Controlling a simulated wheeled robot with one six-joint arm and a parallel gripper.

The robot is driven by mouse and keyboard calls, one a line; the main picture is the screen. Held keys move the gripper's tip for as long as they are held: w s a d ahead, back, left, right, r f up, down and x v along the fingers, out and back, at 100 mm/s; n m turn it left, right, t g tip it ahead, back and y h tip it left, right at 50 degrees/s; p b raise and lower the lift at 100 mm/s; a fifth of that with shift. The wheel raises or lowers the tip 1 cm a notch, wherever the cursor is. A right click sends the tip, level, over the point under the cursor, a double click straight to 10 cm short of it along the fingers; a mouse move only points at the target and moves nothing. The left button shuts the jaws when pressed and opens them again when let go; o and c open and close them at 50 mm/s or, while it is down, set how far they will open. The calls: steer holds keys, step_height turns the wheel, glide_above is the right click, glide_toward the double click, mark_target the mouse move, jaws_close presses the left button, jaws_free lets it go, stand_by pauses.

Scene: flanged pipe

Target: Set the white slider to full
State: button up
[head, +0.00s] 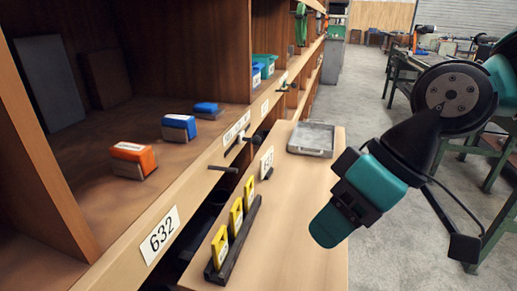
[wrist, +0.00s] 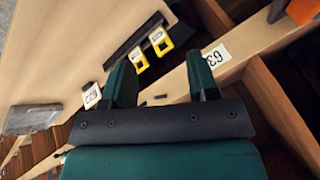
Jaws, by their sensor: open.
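On the front edge of the shelf, below a long white label (head: 237,128), there are small dark and white fittings (head: 236,147). The white slider may be among them, but they are too small to tell apart, and its setting cannot be read. My gripper (head: 328,228) is teal and black and hangs over the right side of the wooden bench in the head view, apart from the shelf edge. In the wrist view its two teal fingers (wrist: 161,75) stand wide apart with nothing held between them. The slider is not clearly seen in the wrist view.
A black rack (head: 236,240) with several yellow pieces stands on the bench (head: 290,225), near a white number card (head: 266,162). A grey tray (head: 312,152) lies at its far end. An orange block (head: 133,160) and blue blocks (head: 179,127) sit on the shelf. Dark handles (head: 224,168) stick out.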

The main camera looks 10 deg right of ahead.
steer(key=w+a+f+n+t+y+b, duration=0.15)
steer(key=w+f+y+b, duration=0.35)
steer(key=w, duration=0.5)
steer(key=t+y+b, duration=0.4)
steer(key=t+b, duration=0.4)
steer(key=b, duration=0.1)
glide_toward(261, 141)
steer(key=shift+m, duration=0.35)
steer(key=p+x, duration=0.3)
steer(key=x, duration=0.8)
steer(key=shift+w+a+f, duration=0.1)
steer(key=shift+w+a, duration=0.05)
steer(key=shift+w, duration=0.05)
jaws_close()
steer(key=s+a+b, duration=0.1)
steer(key=s, duration=0.1)
steer(key=s+b, duration=0.1)
steer(key=s, duration=0.1)
steer(key=s+a+b, duration=0.1)
steer(key=s, duration=0.1)
steer(key=shift+a+b, duration=0.3)
steer(key=shift+b, duration=0.05)
